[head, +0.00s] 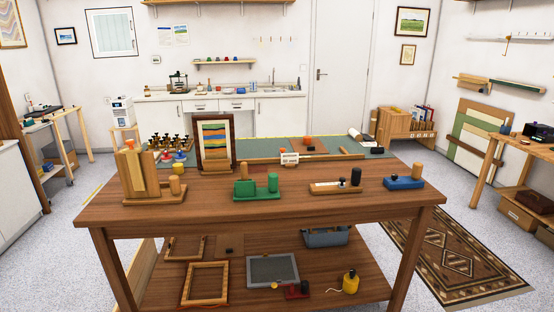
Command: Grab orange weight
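I cannot tell for sure which thing is the orange weight. A small bright orange object (308,141) lies on the green-topped bench behind the wooden table. A light orange-tan cylinder (417,171) stands at the blue block (402,183) on the table's right. Neither of my grippers shows in the head view.
The wooden table (300,205) also bears a framed striped print (215,142), a green block (257,189) with a cylinder, and a wooden base with a black cylinder (356,176). Its lower shelf holds frames (205,284) and a yellow bottle-like object (350,281). A rug (450,255) lies right.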

